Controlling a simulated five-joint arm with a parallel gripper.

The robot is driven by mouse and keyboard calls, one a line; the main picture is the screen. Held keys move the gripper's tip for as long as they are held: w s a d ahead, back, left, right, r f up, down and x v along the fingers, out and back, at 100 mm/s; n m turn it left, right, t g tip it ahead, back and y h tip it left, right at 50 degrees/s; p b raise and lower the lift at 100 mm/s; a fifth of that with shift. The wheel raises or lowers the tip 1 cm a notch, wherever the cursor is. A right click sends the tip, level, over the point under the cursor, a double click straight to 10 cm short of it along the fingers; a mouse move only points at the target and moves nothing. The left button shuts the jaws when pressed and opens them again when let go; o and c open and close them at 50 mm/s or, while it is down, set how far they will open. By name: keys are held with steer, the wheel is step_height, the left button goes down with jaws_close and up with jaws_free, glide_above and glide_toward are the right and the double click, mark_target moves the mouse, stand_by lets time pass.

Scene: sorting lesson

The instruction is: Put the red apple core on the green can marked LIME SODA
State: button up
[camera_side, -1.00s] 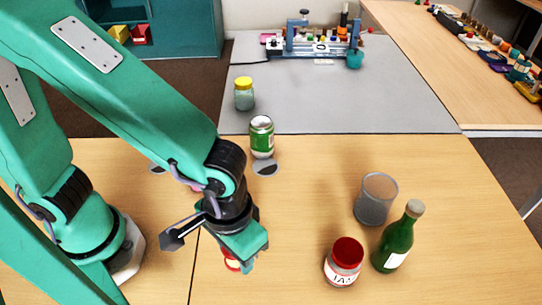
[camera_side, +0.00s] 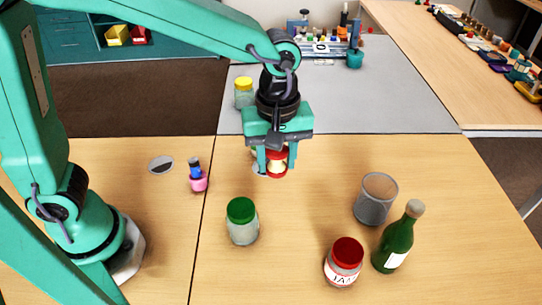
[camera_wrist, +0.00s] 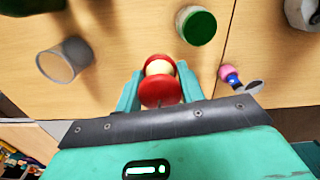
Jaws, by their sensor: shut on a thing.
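The red apple core (camera_side: 277,166), with red ends and a pale middle, is held between the two fingers of my gripper (camera_side: 276,158). In the wrist view the apple core (camera_wrist: 160,92) sits between the fingertips of my gripper (camera_wrist: 159,85), above the wooden table. The green can marked LIME SODA is not clearly visible now; in the side view my gripper covers the place where it stood earlier. I cannot tell how far the apple core is from the can.
A green-lidded jar (camera_side: 242,222), a pink bottle (camera_side: 198,182), a grey tumbler (camera_side: 375,198), a red-lidded jam jar (camera_side: 344,262) and a green bottle (camera_side: 397,240) stand on the table. A yellow-lidded jar (camera_side: 244,92) stands on the grey mat (camera_side: 400,100) behind.

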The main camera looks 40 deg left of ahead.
steer(key=w+a+r+n, duration=0.5)
steer(key=w+a+n, duration=0.2)
steer(key=w+a, duration=0.15)
steer(key=w+a+f, duration=0.2)
steer(key=a, duration=0.1)
steer(key=w+a+f, duration=0.2)
steer(key=a, duration=0.1)
steer(key=w+a+f, duration=0.1)
steer(key=a+f, duration=0.1)
steer(key=a, duration=0.2)
steer(key=shift+w+a+f, duration=0.1)
steer(key=shift+w+f, duration=0.2)
steer(key=shift+w, duration=0.1)
steer(key=shift+f, duration=2)
steer(key=shift+f, duration=0.15)
steer(key=o, duration=1)
steer(key=shift+c, duration=0.2)
step_height(320, 180, up, 12)
steer(key=shift+r, duration=0.2)
